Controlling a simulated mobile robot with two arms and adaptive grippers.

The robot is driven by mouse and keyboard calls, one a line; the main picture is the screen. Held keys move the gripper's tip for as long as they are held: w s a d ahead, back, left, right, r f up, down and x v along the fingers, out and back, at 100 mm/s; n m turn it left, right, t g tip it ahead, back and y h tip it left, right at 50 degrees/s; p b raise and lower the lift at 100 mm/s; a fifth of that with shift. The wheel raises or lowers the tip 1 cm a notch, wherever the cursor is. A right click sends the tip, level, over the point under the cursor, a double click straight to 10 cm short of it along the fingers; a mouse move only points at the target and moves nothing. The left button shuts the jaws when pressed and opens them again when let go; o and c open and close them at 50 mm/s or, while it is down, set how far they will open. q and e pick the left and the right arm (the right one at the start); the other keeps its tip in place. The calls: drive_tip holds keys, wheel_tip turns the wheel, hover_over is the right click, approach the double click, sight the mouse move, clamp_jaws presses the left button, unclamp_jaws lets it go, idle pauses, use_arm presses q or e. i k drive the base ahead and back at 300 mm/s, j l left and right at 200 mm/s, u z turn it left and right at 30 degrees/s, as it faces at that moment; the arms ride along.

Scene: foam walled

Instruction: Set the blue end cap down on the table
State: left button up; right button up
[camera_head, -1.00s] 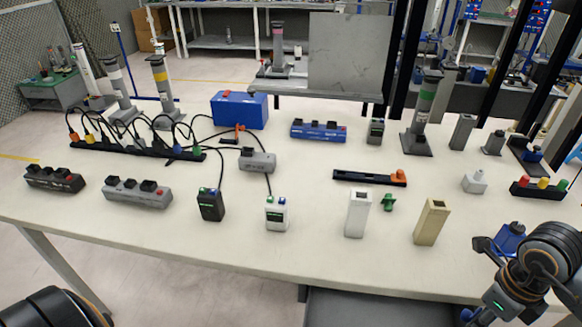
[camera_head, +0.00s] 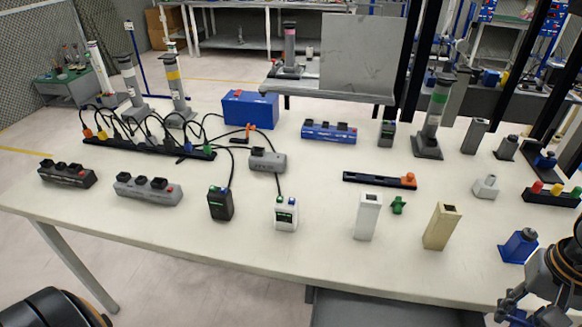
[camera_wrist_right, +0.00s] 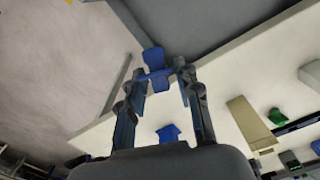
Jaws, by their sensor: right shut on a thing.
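The blue end cap (camera_wrist_right: 153,62) shows in the right wrist view between the fingertips of my right gripper (camera_wrist_right: 158,75). The gripper is shut on it. It is held out past the table's front edge, with the grey floor and a darker grey surface behind it. In the head view my right gripper (camera_head: 512,308) is at the bottom right, partly cut off, and the cap is hard to make out there. The pale table (camera_head: 300,250) lies beyond it. My left gripper is not in view.
A blue block with a dark top (camera_head: 519,246) stands on the table's right front; it also shows in the wrist view (camera_wrist_right: 168,133). A beige block (camera_head: 441,228), white block (camera_head: 367,217) and green part (camera_head: 398,205) stand left of it. The front edge between has bare room.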

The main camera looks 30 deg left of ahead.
sight(460, 228)
drive_tip(key=u, duration=1.4)
drive_tip(key=l+u, duration=0.2)
drive_tip(key=k+l+u, duration=0.2)
drive_tip(key=k+l, duration=0.1)
drive_tip(key=l, duration=0.35)
drive_tip(key=k+l, duration=0.15)
drive_tip(key=l, duration=0.25)
drive_tip(key=k+l, duration=0.1)
drive_tip(key=l, duration=0.35)
drive_tip(key=k+l, duration=0.1)
drive_tip(key=l, duration=0.3)
